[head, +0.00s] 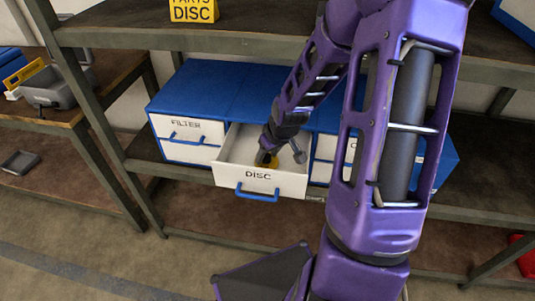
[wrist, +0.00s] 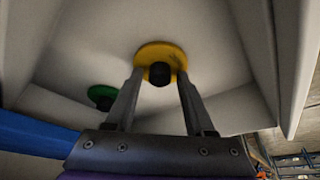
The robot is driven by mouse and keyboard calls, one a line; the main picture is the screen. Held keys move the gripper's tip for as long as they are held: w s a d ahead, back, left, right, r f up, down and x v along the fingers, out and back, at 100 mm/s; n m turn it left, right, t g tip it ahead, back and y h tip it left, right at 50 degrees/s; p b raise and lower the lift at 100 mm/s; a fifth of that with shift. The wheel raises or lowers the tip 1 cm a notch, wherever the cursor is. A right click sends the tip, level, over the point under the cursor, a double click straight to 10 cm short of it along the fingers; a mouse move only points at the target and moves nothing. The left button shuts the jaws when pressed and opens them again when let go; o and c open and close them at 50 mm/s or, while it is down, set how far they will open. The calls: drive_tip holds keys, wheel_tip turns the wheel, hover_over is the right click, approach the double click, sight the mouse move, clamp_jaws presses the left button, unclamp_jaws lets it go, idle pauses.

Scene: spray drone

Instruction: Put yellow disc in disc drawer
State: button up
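The yellow disc (wrist: 160,50) has a dark knob at its centre and is inside the open white drawer labelled DISC (head: 290,181). A small part of the yellow disc (head: 262,157) shows in the head view beside my gripper (head: 267,158), which reaches down into the drawer. In the wrist view, my gripper's two fingers (wrist: 159,76) stand apart on either side of the knob, with gaps visible between them and it. The fingertips overlap the disc's face. I cannot tell whether they touch it.
A green disc (wrist: 102,95) with a dark knob lies in the same drawer, to the left. The blue cabinet (head: 205,85) has a closed FILTER drawer (head: 185,128) on the left. An upper shelf (head: 250,43) with a yellow sign (head: 192,10) hangs above.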

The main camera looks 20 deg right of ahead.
drive_tip(key=shift+o, duration=0.2)
drive_tip(key=shift+r, duration=0.1)
drive_tip(key=shift+r+p, duration=0.3)
drive_tip(key=p+v, duration=0.6)
drive_tip(key=v, duration=0.5)
drive_tip(key=shift+r, duration=0.3)
